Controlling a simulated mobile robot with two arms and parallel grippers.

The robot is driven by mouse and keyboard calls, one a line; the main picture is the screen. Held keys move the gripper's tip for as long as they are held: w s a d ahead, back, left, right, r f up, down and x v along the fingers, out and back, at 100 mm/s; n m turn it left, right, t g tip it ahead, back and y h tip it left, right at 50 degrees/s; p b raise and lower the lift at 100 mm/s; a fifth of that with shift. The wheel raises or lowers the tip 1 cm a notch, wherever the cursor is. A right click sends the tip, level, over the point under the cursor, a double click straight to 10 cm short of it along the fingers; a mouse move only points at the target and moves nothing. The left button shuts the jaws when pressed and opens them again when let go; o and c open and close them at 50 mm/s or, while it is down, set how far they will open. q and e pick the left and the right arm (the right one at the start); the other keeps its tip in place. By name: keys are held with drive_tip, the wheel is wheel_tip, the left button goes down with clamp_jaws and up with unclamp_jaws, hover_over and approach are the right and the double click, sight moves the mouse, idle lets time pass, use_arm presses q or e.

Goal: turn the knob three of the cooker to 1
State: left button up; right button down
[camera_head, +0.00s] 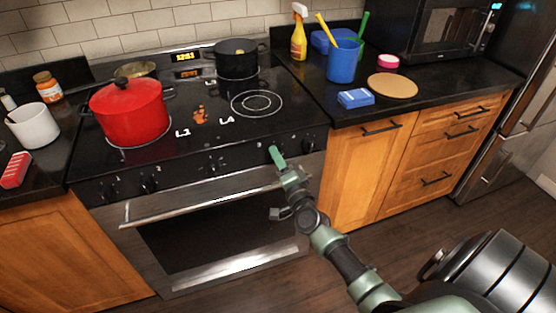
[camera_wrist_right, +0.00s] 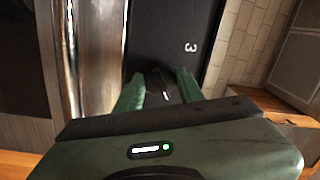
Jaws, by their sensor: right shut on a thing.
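The cooker (camera_head: 175,190) stands in the middle of the head view, with several dark knobs along its front panel. The "3" shows sideways on the panel (camera_wrist_right: 192,47) there. In the head view the gripper covers this knob. The knob's exact setting cannot be read. My left gripper is not in view.
A red pot (camera_head: 129,112) and a black pot (camera_head: 237,62) stand on the hob. The oven door handle (camera_head: 195,200) juts out below the knobs. The right counter holds a blue cup (camera_head: 342,62), a blue box (camera_head: 356,98) and a round board (camera_head: 392,86).

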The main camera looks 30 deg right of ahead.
idle(0.3)
drive_tip(key=c, duration=0.9)
unclamp_jaws()
drive_tip(key=v, duration=0.8)
drive_tip(key=shift+f, duration=0.1)
